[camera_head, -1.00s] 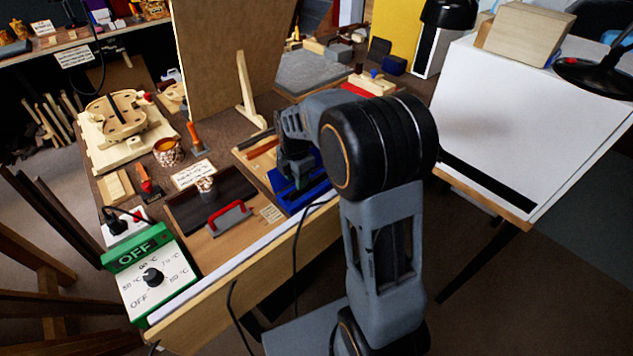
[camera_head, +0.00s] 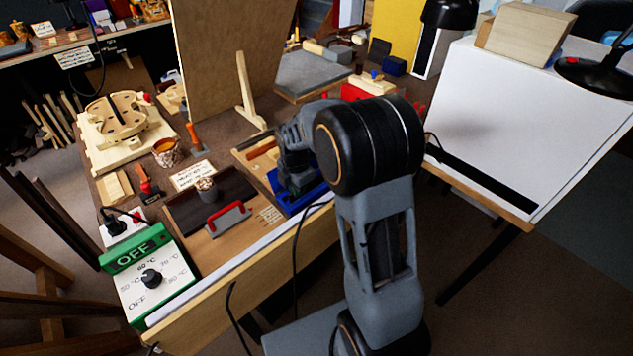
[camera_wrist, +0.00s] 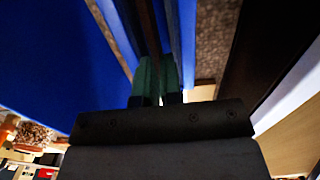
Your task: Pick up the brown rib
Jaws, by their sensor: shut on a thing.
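The brown rib (camera_wrist: 149,25) shows in the wrist view as a thin dark brown strip on edge, running between my green fingertips. My gripper (camera_wrist: 157,78) is shut on it. Blue walls of a blue holder (camera_wrist: 75,50) stand on both sides of the rib, so it is still within or right at the holder. In the head view my gripper is low over the blue holder (camera_head: 302,205) at the bench's front right, and my arm hides the fingertips and rib there. I cannot tell whether the rib is lifted.
A green-and-white heat control box (camera_head: 150,275) stands at the front left. A tall brown panel (camera_head: 230,60) rises behind. A white-topped table (camera_head: 530,120) is at the right.

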